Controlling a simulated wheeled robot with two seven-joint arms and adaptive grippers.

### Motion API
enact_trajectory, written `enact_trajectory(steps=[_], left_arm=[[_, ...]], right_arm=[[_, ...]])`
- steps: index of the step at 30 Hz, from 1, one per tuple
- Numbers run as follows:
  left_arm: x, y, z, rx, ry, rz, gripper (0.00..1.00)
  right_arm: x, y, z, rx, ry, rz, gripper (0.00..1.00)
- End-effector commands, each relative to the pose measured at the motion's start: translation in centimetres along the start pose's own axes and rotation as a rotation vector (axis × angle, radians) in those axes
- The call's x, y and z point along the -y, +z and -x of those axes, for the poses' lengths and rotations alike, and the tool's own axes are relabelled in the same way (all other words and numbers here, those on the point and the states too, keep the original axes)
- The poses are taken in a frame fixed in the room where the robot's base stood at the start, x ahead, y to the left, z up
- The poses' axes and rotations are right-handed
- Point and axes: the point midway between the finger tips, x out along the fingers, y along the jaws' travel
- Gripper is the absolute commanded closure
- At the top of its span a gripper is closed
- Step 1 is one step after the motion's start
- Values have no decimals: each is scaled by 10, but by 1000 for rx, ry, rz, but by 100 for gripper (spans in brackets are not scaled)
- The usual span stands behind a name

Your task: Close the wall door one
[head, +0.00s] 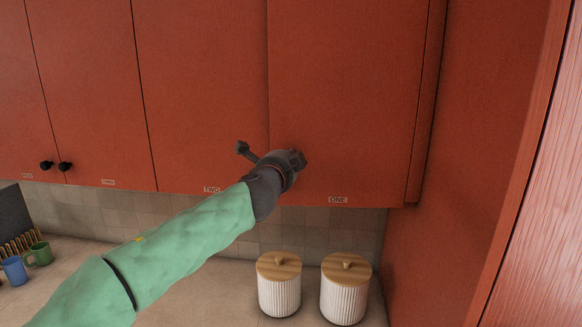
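Wall door one (350,100) is the red cabinet door at the upper right, with a small "ONE" label (338,200) at its bottom edge. It looks close to flush with door two beside it; I cannot tell whether a small gap remains. My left gripper (271,156), at the end of a green-sleeved arm, is in front of the seam between doors one and two, near door one's lower left corner. A dark part sticks out to its left. The gripper covers the spot, so contact, any knob there and the finger opening are unclear. My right gripper is not in view.
Door two (200,90) and more red doors (85,90) with black knobs (65,166) are to the left. Two ribbed white canisters (279,292) with wooden lids stand on the counter below. Blue and green mugs (39,254) are far left. A red panel (480,130) bounds the right.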

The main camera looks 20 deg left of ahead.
Motion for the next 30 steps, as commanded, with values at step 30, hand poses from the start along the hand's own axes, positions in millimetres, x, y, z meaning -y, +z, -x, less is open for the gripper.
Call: enact_trajectory(steps=[30], left_arm=[[1,8,-20,6,-2,2,100]], right_arm=[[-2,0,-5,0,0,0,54]])
